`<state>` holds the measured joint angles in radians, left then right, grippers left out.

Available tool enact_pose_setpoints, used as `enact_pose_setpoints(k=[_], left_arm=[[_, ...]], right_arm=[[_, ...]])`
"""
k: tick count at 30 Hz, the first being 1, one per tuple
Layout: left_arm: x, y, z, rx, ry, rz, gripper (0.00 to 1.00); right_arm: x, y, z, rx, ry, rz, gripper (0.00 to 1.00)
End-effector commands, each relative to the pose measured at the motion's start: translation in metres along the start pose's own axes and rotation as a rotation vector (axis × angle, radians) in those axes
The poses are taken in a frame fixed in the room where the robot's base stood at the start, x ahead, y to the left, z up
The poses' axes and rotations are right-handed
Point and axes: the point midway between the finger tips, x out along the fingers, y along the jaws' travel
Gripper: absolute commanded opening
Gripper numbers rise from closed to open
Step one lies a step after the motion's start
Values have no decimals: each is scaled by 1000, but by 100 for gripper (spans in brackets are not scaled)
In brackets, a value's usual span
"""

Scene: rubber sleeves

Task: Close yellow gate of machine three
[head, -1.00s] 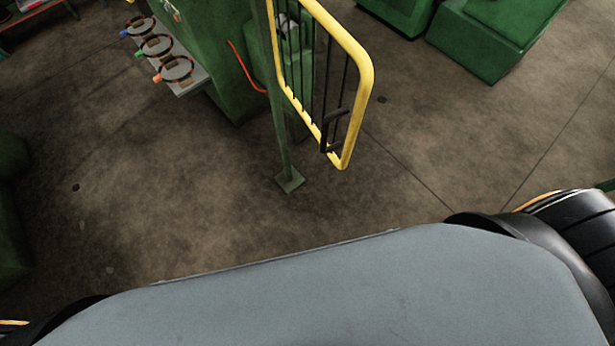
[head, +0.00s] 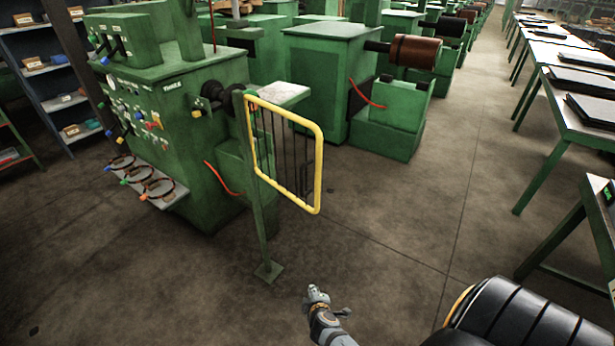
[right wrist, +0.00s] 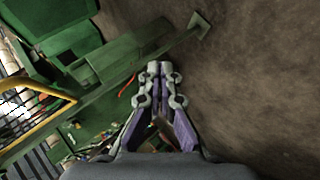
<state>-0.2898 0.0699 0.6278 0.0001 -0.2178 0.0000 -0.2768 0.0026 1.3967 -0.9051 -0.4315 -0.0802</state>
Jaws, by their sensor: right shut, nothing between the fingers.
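The yellow gate (head: 319,165) is a yellow tube frame with dark vertical bars. It hangs on a green post (head: 256,200) and sticks out to the right of the green machine (head: 185,170), whose small label seems to read THREE. My right gripper (head: 314,290) is low in the head view, below and in front of the gate, apart from it. In the right wrist view my right gripper (right wrist: 160,70) has its fingertips together with nothing between them. There the yellow gate (right wrist: 38,88) shows at the left edge, cut off. My left gripper is out of view.
The post's foot plate (head: 269,271) stands on the open floor. A shelf with three ringed items (head: 150,190) juts from the machine. More green machines (head: 330,80) stand behind. Tables (head: 575,120) line the right side, with a clear aisle between.

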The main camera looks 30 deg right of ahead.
Motion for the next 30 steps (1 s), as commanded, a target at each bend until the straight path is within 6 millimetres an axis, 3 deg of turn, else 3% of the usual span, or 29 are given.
enact_pose_setpoints(k=[1, 3, 6, 9, 12, 17, 22, 30], left_arm=[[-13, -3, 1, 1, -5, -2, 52], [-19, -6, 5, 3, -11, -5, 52], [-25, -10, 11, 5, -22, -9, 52], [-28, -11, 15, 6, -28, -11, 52], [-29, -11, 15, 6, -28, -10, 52], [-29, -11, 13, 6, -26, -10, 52], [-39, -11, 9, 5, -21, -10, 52], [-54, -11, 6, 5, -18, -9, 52]], right_arm=[[-19, 65, -31, -64, 26, 129, 0], [-46, 137, -61, -146, 34, 298, 0], [-87, 217, -87, -221, 18, 495, 0], [-119, 264, -99, -259, -5, 622, 0], [-135, 285, -103, -277, -21, 682, 0], [-137, 291, -104, -283, -25, 698, 0], [-124, 306, -107, -285, -22, 699, 0], [-83, 338, -110, -283, -23, 696, 0]])
